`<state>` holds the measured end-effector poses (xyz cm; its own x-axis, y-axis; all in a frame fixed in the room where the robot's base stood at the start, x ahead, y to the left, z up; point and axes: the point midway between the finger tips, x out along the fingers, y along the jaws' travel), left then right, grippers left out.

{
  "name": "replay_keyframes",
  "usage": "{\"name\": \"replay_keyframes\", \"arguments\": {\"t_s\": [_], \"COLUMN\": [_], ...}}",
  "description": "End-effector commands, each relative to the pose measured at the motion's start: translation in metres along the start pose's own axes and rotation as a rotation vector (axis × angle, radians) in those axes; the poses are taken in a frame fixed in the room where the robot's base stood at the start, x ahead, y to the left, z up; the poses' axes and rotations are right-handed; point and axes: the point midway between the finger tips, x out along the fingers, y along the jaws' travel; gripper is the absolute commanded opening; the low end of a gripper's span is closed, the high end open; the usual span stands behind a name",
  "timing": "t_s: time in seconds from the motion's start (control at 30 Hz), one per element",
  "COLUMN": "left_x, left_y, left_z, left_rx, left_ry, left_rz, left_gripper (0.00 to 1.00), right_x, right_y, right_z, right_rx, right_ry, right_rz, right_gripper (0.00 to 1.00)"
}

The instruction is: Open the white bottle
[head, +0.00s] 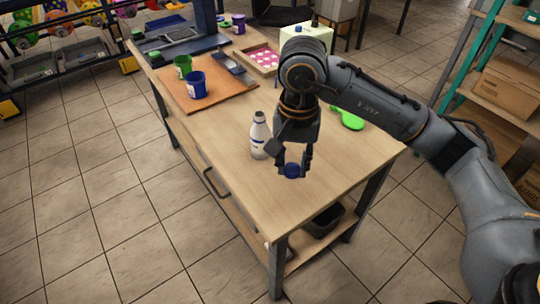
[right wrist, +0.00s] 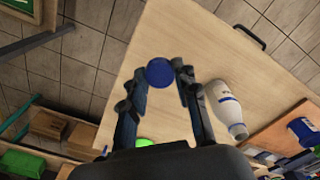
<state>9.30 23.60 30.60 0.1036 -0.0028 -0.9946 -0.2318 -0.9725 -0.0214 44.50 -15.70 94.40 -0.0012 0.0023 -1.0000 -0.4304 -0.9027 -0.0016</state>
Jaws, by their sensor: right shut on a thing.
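The cap is apart from the bottle. My left gripper is not in view.
On the table (head: 215,126), a green cup (head: 183,67) and a blue cup (head: 196,86) stand on an orange-brown board (head: 222,93). A tray with pink items (head: 264,58) is farther back. A bright green object (head: 350,119) lies behind my right arm. The table's front is bare.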

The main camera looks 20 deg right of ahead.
Motion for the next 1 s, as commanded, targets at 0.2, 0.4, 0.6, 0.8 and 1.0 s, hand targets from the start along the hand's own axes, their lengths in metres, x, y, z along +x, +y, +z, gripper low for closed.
{"name": "replay_keyframes", "arguments": {"t_s": [0.2, 0.4, 0.6, 0.8, 1.0], "left_x": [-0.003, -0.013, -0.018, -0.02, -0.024], "left_y": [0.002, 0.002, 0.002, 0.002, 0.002], "left_z": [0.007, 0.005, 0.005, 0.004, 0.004], "left_rx": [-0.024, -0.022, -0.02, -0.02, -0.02], "left_ry": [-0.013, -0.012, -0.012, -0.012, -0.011], "left_rz": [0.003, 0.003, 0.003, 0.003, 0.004], "left_gripper": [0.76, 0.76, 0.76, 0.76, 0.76], "right_x": [0.012, 0.032, 0.067, 0.09, 0.106], "right_y": [0.003, 0.003, 0.003, 0.002, 0.002], "right_z": [-0.025, -0.075, -0.111, -0.132, -0.139], "right_rx": [0.012, 0.013, 0.009, 0.006, 0.005], "right_ry": [-0.005, -0.004, -0.006, -0.002, -0.005], "right_rz": [0.003, 0.002, 0.003, 0.0, 0.002], "right_gripper": [0.0, 0.0, 0.0, 0.0, 0.0]}}
